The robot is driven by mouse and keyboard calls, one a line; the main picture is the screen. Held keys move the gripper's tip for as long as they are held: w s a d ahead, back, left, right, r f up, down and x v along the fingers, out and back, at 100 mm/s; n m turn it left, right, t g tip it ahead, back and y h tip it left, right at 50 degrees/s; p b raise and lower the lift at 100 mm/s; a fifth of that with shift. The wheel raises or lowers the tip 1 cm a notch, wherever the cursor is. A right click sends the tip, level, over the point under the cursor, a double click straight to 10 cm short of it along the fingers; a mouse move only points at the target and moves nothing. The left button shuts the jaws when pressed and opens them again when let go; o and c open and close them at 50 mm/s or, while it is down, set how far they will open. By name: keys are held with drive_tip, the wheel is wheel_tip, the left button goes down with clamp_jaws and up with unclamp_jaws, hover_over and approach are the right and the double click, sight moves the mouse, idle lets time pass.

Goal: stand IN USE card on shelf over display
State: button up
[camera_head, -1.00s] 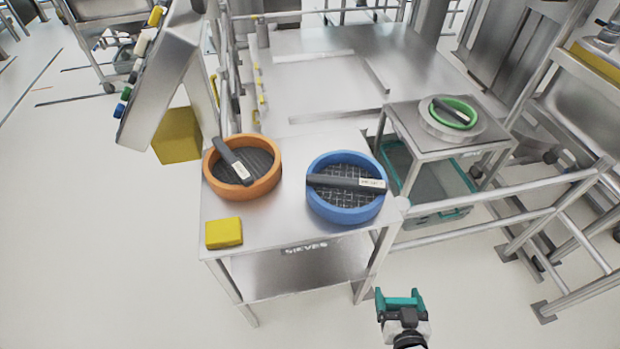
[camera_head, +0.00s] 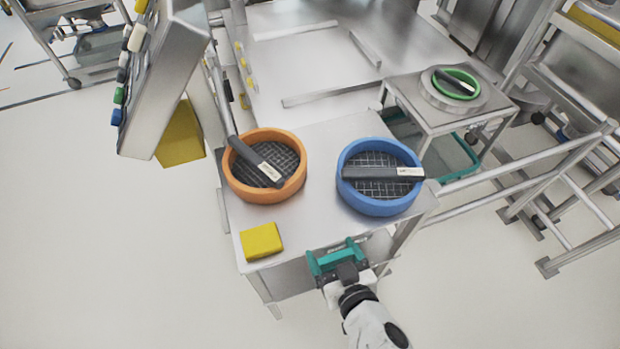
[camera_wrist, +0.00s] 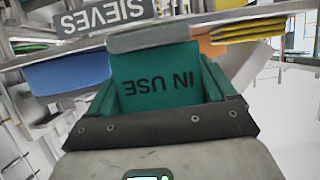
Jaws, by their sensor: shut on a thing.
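My gripper (camera_head: 337,258) has teal fingers and is in front of the sieve table's front edge in the head view. In the wrist view the teal IN USE card (camera_wrist: 158,78) is held between the fingers, its lettering upside down. A grey piece crosses the card's far edge there. In the head view the card is hard to tell from the teal fingers. A tilted steel console (camera_head: 172,80) with several coloured buttons on its left edge stands at the upper left. I cannot make out its display face or a shelf over it from here.
The steel table (camera_head: 315,225) carries an orange sieve (camera_head: 233,187), a blue sieve (camera_head: 375,207) and a yellow block (camera_head: 261,241). A side table with a green sieve (camera_head: 457,83) and steel railings stand at right. The floor at left is clear.

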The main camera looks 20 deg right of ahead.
drive_tip(key=w+p, duration=0.3)
drive_tip(key=w, duration=0.8)
drive_tip(key=shift+w, duration=0.15)
drive_tip(key=w, duration=0.4)
drive_tip(key=shift+w+d+r+p, duration=0.1)
drive_tip(key=shift+p, duration=0.25)
drive_tip(key=shift+w, duration=0.2)
drive_tip(key=shift+s+f, duration=0.1)
drive_tip(key=shift+f, duration=0.1)
drive_tip(key=shift+f, duration=0.1)
drive_tip(key=o, duration=0.9)
